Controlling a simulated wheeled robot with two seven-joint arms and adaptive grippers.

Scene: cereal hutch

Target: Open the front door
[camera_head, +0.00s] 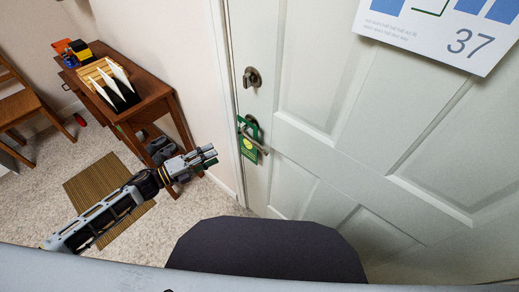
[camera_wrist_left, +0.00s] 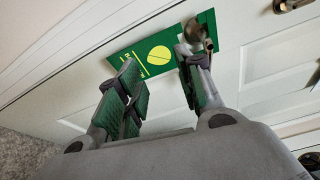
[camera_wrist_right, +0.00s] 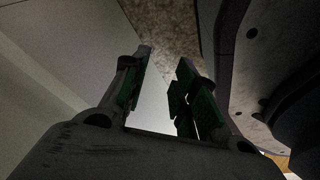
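The white front door (camera_head: 310,100) is closed. Its lever handle (camera_head: 255,145) carries a green hanger (camera_head: 250,150) with a yellow disc; a deadbolt (camera_head: 252,77) sits above. My left gripper (camera_head: 208,157) is left of the handle and apart from it in the head view. In the left wrist view its fingers (camera_wrist_left: 160,58) are spread, with the hanger (camera_wrist_left: 118,56) beyond them. The handle (camera_wrist_left: 198,40) shows at the right fingertip; I cannot tell whether they touch. My right gripper's fingers (camera_wrist_right: 164,60) are apart and empty in the right wrist view; the head view does not show it.
A wooden side table (camera_head: 150,100) with a letter holder stands against the wall left of the door. A chair (camera_head: 25,105) is at far left. A brown mat (camera_head: 100,190) lies on the carpet. A sign (camera_head: 440,25) marked 37 is on the door.

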